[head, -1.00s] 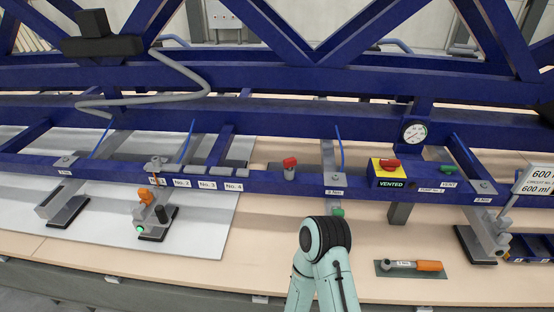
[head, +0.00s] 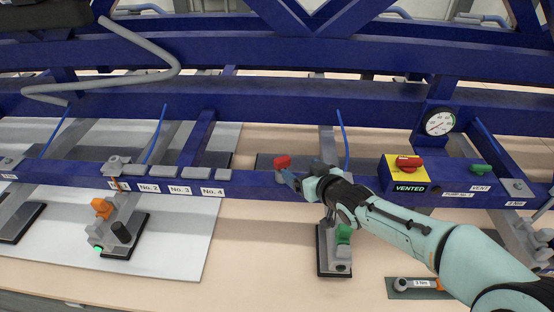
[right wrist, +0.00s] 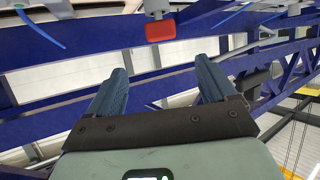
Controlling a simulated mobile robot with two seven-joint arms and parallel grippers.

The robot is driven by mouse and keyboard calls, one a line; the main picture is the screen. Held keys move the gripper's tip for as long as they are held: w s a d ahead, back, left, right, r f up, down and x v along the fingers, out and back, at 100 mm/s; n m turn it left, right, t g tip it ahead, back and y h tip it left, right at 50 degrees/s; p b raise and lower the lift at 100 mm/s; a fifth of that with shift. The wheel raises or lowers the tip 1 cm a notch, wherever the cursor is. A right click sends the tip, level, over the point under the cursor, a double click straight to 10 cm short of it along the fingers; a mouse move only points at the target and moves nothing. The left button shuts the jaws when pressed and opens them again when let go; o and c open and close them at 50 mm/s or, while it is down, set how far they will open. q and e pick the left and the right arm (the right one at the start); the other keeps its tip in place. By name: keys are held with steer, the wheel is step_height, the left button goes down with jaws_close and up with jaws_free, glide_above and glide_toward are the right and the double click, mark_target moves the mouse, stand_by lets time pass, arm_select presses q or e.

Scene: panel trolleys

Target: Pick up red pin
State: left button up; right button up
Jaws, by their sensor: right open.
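The red pin (head: 282,162) sits upright on the front blue rail, right of the No. 4 label. In the right wrist view its red head (right wrist: 160,31) shows beyond the fingertips, about midway between them, below a grey fitting. My right gripper (head: 291,181) is just right of and below the pin in the head view. In the right wrist view its two blue fingers (right wrist: 161,72) are apart with nothing between them. I cannot tell how far the tips are from the pin. My left gripper is not in view.
A yellow VENTED box (head: 405,181) with a red knob stands right of my forearm. A gauge (head: 439,122) is above it. A grey clamp with a green knob (head: 343,234) stands below my wrist. Blue hoses and beams surround the rail.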

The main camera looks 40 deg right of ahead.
glide_toward(282, 158)
steer(key=x, duration=0.3)
steer(key=shift+w+d+f, duration=0.2)
steer(key=shift+w+d, duration=0.05)
steer(key=shift+p+x, duration=0.4)
steer(key=shift+x, duration=2.8)
steer(key=shift+s+a, duration=0.1)
steer(key=shift+a, duration=0.1)
steer(key=c, duration=1.1)
steer(key=shift+r, duration=0.15)
steer(key=shift+c, duration=0.5)
